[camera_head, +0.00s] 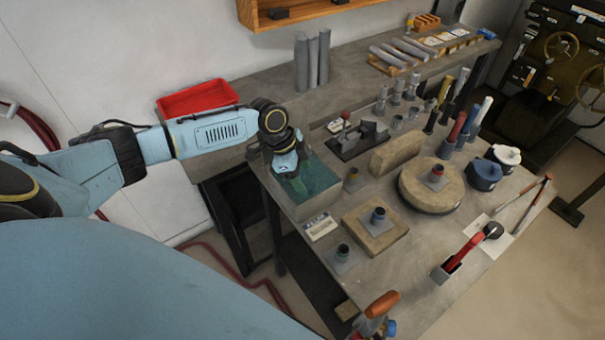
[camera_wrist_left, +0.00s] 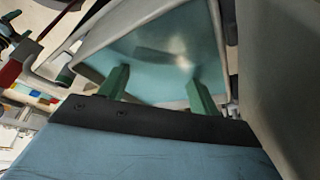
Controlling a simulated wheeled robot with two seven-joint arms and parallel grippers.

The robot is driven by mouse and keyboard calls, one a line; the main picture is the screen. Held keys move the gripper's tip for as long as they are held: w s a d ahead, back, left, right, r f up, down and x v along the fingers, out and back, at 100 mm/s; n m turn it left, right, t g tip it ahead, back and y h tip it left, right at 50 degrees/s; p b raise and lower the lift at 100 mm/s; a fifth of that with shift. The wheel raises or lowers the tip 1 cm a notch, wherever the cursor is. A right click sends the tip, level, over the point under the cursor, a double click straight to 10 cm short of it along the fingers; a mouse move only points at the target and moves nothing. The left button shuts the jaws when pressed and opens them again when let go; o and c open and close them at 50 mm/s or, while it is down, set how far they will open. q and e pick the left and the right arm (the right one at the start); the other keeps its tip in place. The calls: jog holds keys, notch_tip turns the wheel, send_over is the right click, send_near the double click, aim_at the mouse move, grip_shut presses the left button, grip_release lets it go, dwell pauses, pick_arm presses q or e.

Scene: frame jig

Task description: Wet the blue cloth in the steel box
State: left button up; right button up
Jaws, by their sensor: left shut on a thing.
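The steel box (camera_head: 318,205) stands at the left end of the workbench, with blue-green water in it. In the left wrist view the water (camera_wrist_left: 165,50) fills the box between its grey walls. My left gripper (camera_head: 294,188) points down into the box, its green fingers (camera_wrist_left: 158,92) at the water. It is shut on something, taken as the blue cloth. The cloth itself cannot be made out; gripper and water hide it. My right gripper is not in view.
A red tray (camera_head: 198,98) lies behind my left arm.

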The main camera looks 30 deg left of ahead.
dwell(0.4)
pick_arm(q)
notch_tip(320, 180, up, 7)
jog(key=p, duration=0.6)
jog(key=shift+p, duration=0.4)
jog(key=shift+r, duration=0.15)
dwell(0.6)
notch_tip(320, 180, up, 6)
jog(key=p, duration=0.5)
jog(key=shift+p, duration=0.3)
